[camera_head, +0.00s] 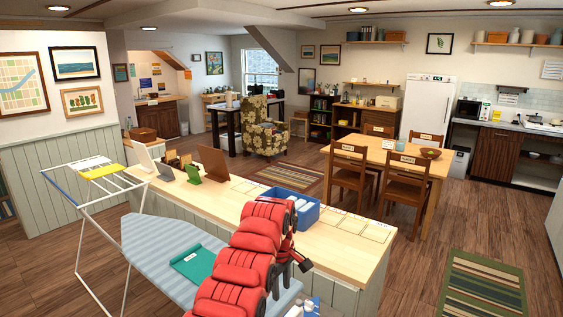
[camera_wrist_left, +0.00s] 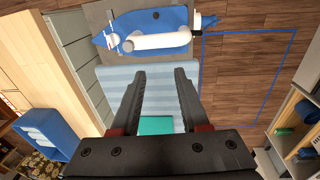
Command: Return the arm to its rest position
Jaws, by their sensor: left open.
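My left arm (camera_head: 240,270), with red padded segments, rises from the bottom middle of the head view and bends down at its far end. My left gripper (camera_head: 304,265) is partly hidden behind the arm there, above the near side of the counter and the ironing board. In the left wrist view, my left gripper (camera_wrist_left: 158,72) has its two dark fingers spread apart, with nothing held between them. The striped light-blue ironing board (camera_wrist_left: 150,78) lies beyond the fingers. My right gripper is not in view.
The ironing board (camera_head: 150,240) holds a teal folded item (camera_head: 198,264). The wooden counter (camera_head: 240,205) bears a blue bin (camera_head: 308,214) and several upright frames or boards. A white drying rack (camera_head: 85,210) stands at left. A table (camera_head: 400,160) with chairs stands farther right; floor between is clear.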

